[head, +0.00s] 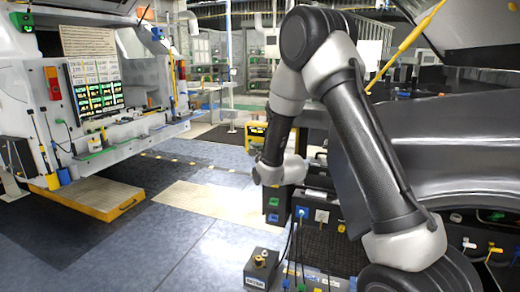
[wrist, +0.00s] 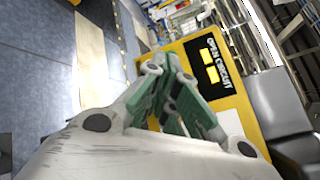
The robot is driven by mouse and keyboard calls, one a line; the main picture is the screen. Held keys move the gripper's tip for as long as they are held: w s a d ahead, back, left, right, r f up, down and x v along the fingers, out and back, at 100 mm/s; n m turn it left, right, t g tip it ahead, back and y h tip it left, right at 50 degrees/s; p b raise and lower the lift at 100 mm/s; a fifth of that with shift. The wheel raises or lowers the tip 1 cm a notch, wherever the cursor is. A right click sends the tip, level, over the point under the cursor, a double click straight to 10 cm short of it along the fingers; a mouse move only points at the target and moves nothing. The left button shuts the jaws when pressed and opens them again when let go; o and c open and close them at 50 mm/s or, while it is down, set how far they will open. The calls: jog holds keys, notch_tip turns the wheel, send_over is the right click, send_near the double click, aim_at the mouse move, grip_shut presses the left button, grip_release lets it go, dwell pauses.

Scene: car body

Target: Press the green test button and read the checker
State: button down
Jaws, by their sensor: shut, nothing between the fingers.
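The yellow checker (wrist: 232,105) fills the middle right of the wrist view, turned on its side. Its black display (wrist: 218,62) reads "OPEN CIRCUIT" beside two lit yellow patches. In the head view, a yellow box (head: 256,130) with a dark screen stands on the floor beyond my arm and looks like the same checker. My gripper (wrist: 170,68) is shut and empty, its green-padded fingers in front of the checker's face. I cannot tell whether they touch it. In the head view, my forearm hides the fingers.
A grey car body (head: 450,145) stands at the right, close to my arm. A white car body (head: 25,90) with a panel of green screens (head: 97,90) is at the left, above a yellow-edged step (head: 95,195). The floor (head: 165,235) between them is mostly clear.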

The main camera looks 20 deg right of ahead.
jog(key=shift+s+a, duration=0.1)
jog(key=shift+s, duration=0.1)
jog(key=s+a, duration=0.2)
jog(key=s, duration=0.1)
jog(key=s+a, duration=0.1)
jog(key=shift+s+a, duration=0.25)
jog(key=shift+s, duration=0.15)
dwell(0.6)
